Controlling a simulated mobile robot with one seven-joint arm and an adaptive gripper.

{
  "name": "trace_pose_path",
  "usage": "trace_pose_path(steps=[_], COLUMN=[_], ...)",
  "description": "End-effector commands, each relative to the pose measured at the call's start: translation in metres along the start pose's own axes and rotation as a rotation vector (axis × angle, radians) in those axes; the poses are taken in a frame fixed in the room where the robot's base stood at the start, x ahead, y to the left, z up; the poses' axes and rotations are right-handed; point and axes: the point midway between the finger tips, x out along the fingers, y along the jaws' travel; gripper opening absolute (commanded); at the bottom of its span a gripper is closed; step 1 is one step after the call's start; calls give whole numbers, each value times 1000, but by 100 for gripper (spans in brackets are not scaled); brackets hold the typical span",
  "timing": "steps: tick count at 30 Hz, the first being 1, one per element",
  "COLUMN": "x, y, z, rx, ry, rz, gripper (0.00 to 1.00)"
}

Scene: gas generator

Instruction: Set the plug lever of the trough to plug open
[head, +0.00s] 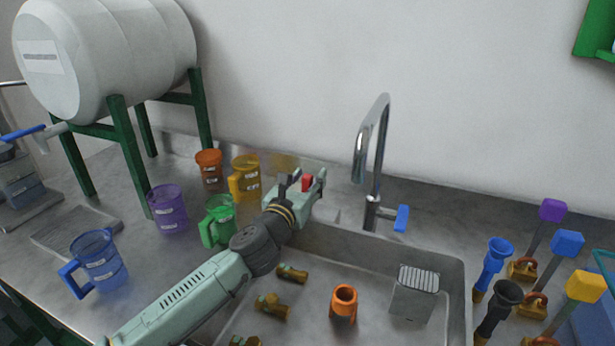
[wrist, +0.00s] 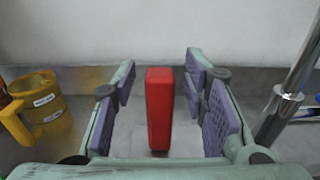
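The trough (head: 455,290) is a grey metal basin set into the counter. A red upright block (wrist: 159,108), which looks like the plug lever's handle, stands at its back edge. A little of this red also shows in the head view (head: 307,183), partly covered by my gripper (head: 303,180). In the wrist view my gripper (wrist: 159,90) is open, with purple-padded fingers on either side of the red block. Gaps show between the block and both fingers. The lever's base and the plug itself are hidden.
A chrome faucet (head: 375,170) with a blue handle (head: 401,218) stands just right of my gripper. A yellow cup (head: 246,178) and green cup (head: 219,220) are close on the left. The trough holds brass fittings (head: 272,306), an orange part (head: 344,303) and a grey block (head: 412,298).

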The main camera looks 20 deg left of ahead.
Motion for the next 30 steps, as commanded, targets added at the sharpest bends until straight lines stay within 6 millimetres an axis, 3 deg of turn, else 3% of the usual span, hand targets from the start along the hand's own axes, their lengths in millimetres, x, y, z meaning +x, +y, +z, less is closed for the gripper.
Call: trace_pose_path(steps=[5, 23, 30], x=[0, 0, 0], y=[0, 0, 0], z=[0, 0, 0], rx=[0, 0, 0], ry=[0, -1, -1], rz=[0, 0, 0], gripper=[40, 0, 0])
